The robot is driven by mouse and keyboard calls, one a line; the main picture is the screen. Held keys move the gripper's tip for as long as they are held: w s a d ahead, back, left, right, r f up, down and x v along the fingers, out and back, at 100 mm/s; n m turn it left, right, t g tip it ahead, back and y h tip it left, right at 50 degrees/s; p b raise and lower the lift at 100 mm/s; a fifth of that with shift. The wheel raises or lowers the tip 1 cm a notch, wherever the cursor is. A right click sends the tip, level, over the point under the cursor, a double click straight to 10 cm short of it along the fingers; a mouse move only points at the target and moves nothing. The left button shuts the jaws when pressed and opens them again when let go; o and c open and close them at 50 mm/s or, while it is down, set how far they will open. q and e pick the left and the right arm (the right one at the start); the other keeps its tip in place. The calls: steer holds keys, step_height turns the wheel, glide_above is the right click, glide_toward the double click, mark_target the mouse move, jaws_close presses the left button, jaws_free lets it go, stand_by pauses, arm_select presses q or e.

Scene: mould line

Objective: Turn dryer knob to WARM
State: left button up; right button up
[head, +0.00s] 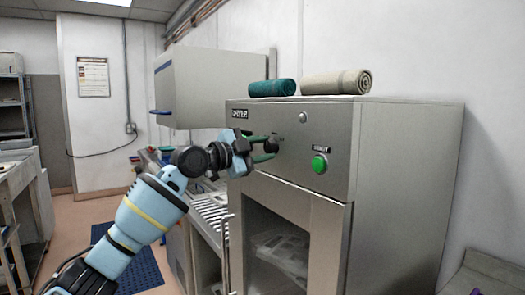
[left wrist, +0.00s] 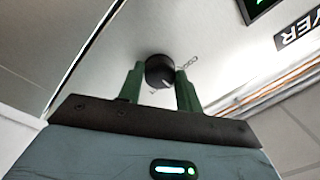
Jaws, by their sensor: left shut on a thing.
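The dryer (head: 400,180) is a grey metal cabinet with a DRYER label on its front panel. Its black round knob (head: 272,144) is on the upper front panel, left of a green button. My left gripper (head: 265,147) reaches the panel from the left, its green fingers shut on the knob. In the left wrist view the knob (left wrist: 159,70) sits between the two green fingertips (left wrist: 160,80). A light pointer mark shows on the knob's face, and small markings are beside it, too small to read. My right gripper is not in view.
A green button (head: 319,164) sits right of the knob, with a small round fitting (head: 303,118) above it. A teal roll (head: 272,88) and a beige roll (head: 336,82) lie on top of the dryer. A slatted conveyor (head: 212,212) stands to the left.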

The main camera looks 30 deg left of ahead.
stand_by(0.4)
arm_select(q)
steer(key=o, duration=1)
steer(key=shift+s, duration=0.1)
steer(key=shift+s+a+f, duration=0.15)
steer(key=shift+s+a, duration=0.05)
steer(key=shift+s, duration=0.1)
steer(key=b+v, duration=0.1)
steer(key=v, duration=0.6)
steer(key=shift+b, duration=0.35)
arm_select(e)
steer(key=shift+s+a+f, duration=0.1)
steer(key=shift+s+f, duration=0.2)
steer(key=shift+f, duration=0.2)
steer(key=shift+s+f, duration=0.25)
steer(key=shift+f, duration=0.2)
arm_select(q)
steer(key=shift+d, duration=0.1)
